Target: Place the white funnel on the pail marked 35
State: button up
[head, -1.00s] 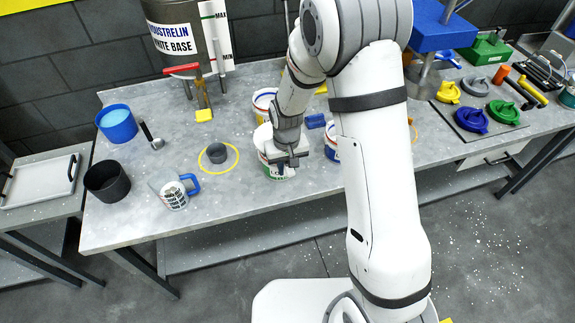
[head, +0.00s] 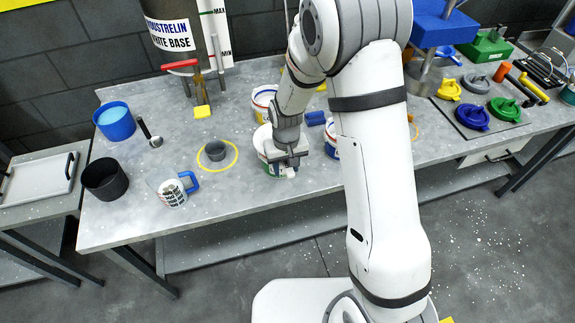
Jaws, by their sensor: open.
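My gripper (head: 287,160) is at the front edge of a white pail (head: 270,166) with a green and red label, near the middle of the bench. A white rounded shape (head: 262,136) shows at the top of this pail, partly behind my wrist. It may be the white funnel, but I cannot tell for sure. My gripper is open, and its fingers are small and partly hidden. A second pail (head: 262,97) stands behind, and a third pail (head: 331,150) is partly hidden by my arm. I cannot read the number 35 on any pail.
Coloured lidlike pieces, including a blue one (head: 472,117), lie at the right.

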jog(key=shift+r+p, duration=0.6)
notch_tip(320, 180, up, 11)
jog(key=shift+f+b, duration=0.2)
jog(key=shift+b, duration=0.55)
jog(key=s+d+r+m+t, duration=0.1)
jog(key=s+d+r, duration=0.5)
jog(key=s, duration=0.3)
jog(key=s+d+r+m+t, duration=0.2)
jog(key=s+d+r, duration=0.5)
jog(key=s, duration=0.3)
jog(key=shift+d+r, duration=0.15)
jog(key=shift+d, duration=0.75)
jog(key=shift+s, duration=0.1)
jog(key=shift+c, duration=0.5)
